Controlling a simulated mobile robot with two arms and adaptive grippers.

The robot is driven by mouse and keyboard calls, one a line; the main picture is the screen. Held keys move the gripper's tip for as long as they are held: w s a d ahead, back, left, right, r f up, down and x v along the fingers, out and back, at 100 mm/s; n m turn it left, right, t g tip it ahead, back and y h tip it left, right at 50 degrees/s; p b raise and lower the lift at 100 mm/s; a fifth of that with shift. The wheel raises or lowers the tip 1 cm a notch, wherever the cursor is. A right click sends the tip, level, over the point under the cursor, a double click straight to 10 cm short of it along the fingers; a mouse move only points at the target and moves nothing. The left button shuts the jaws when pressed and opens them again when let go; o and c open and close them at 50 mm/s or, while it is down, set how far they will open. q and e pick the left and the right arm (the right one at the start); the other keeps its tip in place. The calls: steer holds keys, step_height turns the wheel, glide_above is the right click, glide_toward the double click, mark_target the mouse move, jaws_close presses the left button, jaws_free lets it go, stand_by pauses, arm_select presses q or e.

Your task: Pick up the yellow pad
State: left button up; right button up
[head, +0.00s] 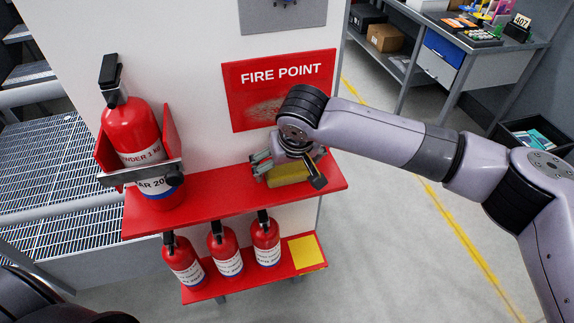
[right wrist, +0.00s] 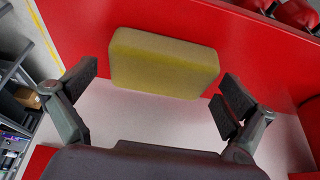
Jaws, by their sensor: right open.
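The yellow pad (head: 290,174) is on the right end of the upper red shelf (head: 220,197), below the FIRE POINT sign, partly hidden by my right gripper. In the right wrist view the pad (right wrist: 165,63) is a dull yellow block with rounded edges, fully visible. My right gripper (head: 287,167) is at the pad, close to the wall. In the right wrist view its open fingers (right wrist: 160,88) are spread wider than the pad, one towards each side. I see a gap between each finger and the pad; nothing is held. My left gripper is not in view.
A large fire extinguisher (head: 133,130) stands in a bracket at the shelf's left. Several small extinguishers (head: 226,252) and a flat yellow square (head: 304,251) are on the lower shelf. The FIRE POINT sign (head: 250,82) has a smudge. A workbench (head: 480,50) stands far right.

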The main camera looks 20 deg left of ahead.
steer(key=shift+w+a+f, duration=0.1)
steer(key=shift+w+f, duration=0.05)
steer(key=shift+f, duration=0.2)
steer(key=shift+c, duration=0.4)
steer(key=c, duration=0.9)
steer(key=shift+r, duration=0.1)
step_height(320, 180, up, 20)
steer(key=b, duration=0.3)
